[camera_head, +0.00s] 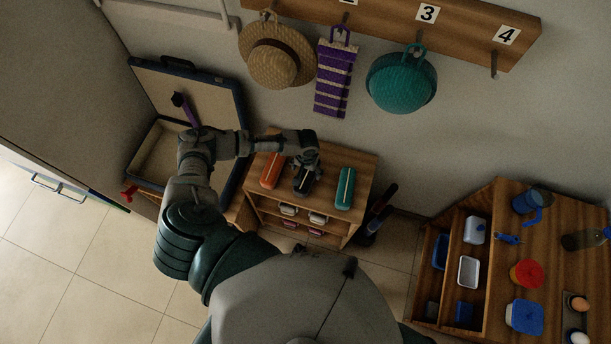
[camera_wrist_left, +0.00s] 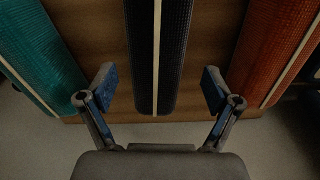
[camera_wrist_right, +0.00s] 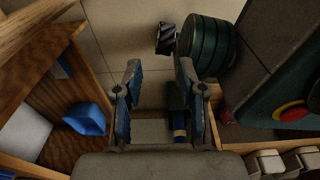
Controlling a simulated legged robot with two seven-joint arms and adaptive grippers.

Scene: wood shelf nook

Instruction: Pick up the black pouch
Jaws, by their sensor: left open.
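The black pouch (camera_head: 303,184) lies on top of the small wooden shelf unit, between the orange pouch (camera_head: 272,171) and the teal pouch (camera_head: 345,188). My left gripper (camera_head: 306,170) is over its far end and partly covers it. In the left wrist view the black pouch (camera_wrist_left: 157,55), with a pale zip line, runs between the two spread fingers (camera_wrist_left: 158,92). Neither finger visibly touches it. The teal pouch (camera_wrist_left: 40,55) and orange pouch (camera_wrist_left: 270,50) lie on either side. My right gripper (camera_wrist_right: 157,95) shows only in its wrist view, open with nothing held.
Small items sit in the wooden shelf unit (camera_head: 357,165). An open case (camera_head: 213,97) stands to its left. A second wooden unit (camera_head: 553,245) with cups and containers stands at right. Tiled floor is clear at lower left.

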